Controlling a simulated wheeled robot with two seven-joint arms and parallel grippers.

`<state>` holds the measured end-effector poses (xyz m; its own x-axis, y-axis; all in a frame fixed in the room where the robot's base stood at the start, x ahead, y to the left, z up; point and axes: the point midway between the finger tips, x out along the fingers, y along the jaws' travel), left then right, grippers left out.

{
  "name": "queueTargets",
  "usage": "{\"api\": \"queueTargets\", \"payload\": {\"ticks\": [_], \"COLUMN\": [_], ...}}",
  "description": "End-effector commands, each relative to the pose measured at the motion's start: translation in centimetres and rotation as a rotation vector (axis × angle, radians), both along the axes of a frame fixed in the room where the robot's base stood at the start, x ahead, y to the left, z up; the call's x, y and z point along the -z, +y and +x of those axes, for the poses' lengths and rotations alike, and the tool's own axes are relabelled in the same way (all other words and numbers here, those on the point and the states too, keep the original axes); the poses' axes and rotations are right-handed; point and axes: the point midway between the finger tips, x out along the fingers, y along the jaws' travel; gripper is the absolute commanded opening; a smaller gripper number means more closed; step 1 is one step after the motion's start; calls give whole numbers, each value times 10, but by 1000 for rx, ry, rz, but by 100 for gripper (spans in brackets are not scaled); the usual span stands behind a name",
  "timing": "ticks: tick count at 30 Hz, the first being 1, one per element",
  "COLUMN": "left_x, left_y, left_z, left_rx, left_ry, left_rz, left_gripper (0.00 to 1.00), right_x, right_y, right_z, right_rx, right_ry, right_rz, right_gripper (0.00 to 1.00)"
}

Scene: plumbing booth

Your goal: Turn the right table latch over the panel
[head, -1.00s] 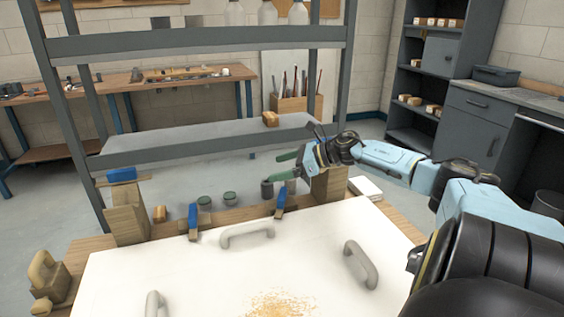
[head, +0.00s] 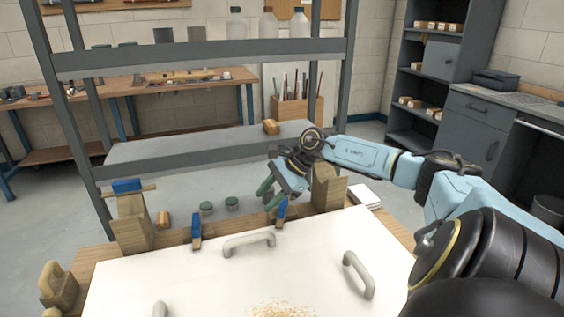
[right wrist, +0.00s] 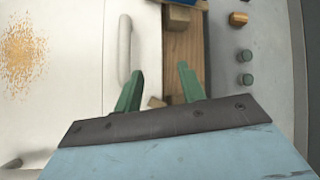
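The right table latch (head: 281,210), with a blue upright part, stands at the far edge of the white panel (head: 210,275). My right gripper (head: 268,193) is over the table's far edge, its green fingers pointing down, close beside this latch. In the right wrist view the fingers (right wrist: 160,88) are spread apart. A small wooden piece (right wrist: 157,102) shows between them; I cannot tell whether it is part of the latch or whether a finger touches it. The left table latch (head: 196,230) stands further left on the same edge. My left gripper is not in view.
Grey handles (head: 250,241) rise from the panel, another at its right (head: 357,275). Wooden posts flank the far edge, one at left (head: 130,225) and one at right (head: 327,190). Green-lidded jars (head: 232,203) stand beyond the edge. A grey shelf frame (head: 200,55) rises behind.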

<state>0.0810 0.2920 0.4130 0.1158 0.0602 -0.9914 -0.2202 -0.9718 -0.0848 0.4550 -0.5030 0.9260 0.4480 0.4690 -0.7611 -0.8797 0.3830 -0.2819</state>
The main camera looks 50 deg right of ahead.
Motion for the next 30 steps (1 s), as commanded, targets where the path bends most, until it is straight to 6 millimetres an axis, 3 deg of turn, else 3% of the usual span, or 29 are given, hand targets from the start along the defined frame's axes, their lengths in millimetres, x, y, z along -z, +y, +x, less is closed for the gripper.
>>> {"api": "queueTargets", "payload": {"ticks": [5, 15, 23, 30], "left_x": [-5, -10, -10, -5], "left_y": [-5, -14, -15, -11], "left_z": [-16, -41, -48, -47], "left_rx": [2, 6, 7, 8], "left_ry": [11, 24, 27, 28], "left_rz": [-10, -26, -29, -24], "left_gripper": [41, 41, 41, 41], "right_x": [-1, -32, -46, -14], "right_y": [9, -17, -28, -39], "right_z": [-10, -15, -13, -8], "right_rx": [-269, -598, -655, -655], "right_ry": [65, 189, 228, 233], "right_rz": [-327, -910, -1069, -1068], "right_gripper": [40, 40, 40, 40]}}
